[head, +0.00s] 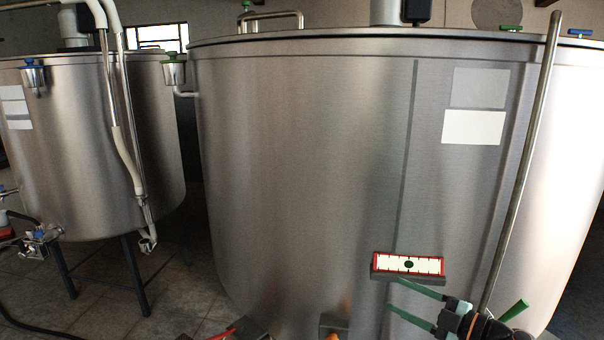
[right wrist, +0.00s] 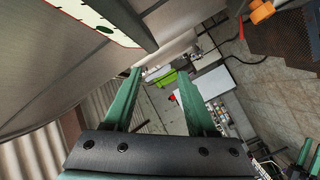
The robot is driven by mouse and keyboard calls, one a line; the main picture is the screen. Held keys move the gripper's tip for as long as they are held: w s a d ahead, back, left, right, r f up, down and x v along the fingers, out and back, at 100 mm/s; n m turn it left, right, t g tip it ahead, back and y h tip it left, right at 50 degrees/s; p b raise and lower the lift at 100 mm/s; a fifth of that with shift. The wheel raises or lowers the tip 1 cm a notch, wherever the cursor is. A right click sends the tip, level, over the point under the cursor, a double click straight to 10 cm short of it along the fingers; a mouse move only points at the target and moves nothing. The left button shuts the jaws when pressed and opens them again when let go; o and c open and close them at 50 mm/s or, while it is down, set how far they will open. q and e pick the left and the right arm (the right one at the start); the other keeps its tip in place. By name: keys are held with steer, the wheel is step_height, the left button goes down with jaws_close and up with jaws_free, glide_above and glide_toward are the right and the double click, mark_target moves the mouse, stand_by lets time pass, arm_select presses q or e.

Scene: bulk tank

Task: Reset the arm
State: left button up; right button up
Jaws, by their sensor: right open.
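My right gripper (head: 395,294) has teal fingers and comes in from the lower right in the head view, in front of the large steel tank (head: 300,180). Its fingers are spread apart with nothing between them, also in the right wrist view (right wrist: 159,73). Just above the fingers is a red-edged white plate (head: 430,265) with marks and a dark dot. Part of this plate shows at the top left of the right wrist view (right wrist: 100,15). Teal finger-like parts (right wrist: 306,155), apparently my left gripper, are cut off at the lower right there.
A smaller steel tank (head: 90,140) on dark legs stands at the left, with a pipe (head: 125,150) down its side. A slanted metal rod (head: 522,170) and a green handle (head: 516,310) are close to my right gripper. Tiled floor (head: 140,290) lies between the tanks.

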steer(key=s+f+m+g+h, duration=0.2)
steer(key=s+f+m+h, duration=1.1)
steer(key=s+m, duration=0.3)
steer(key=s+a+f+m+g+y, duration=0.15)
steer(key=s+g, duration=0.25)
steer(key=s, duration=0.5)
steer(key=s+a+f+n+g, duration=0.1)
steer(key=s+a+f+g, duration=0.15)
steer(key=s, duration=0.65)
steer(key=w+a+f+t+y, duration=0.1)
steer(key=w+f+t, duration=0.1)
steer(key=f, duration=0.3)
steer(key=w+a+f+t+y, duration=0.1)
steer(key=w+a+f+t, duration=0.1)
steer(key=f, duration=0.4)
steer(key=shift+w+a+f+t, duration=0.15)
steer(key=shift+a+t, duration=0.15)
steer(key=shift+t, duration=0.15)
steer(key=shift+d+m, duration=0.1)
steer(key=shift+m, duration=0.15)
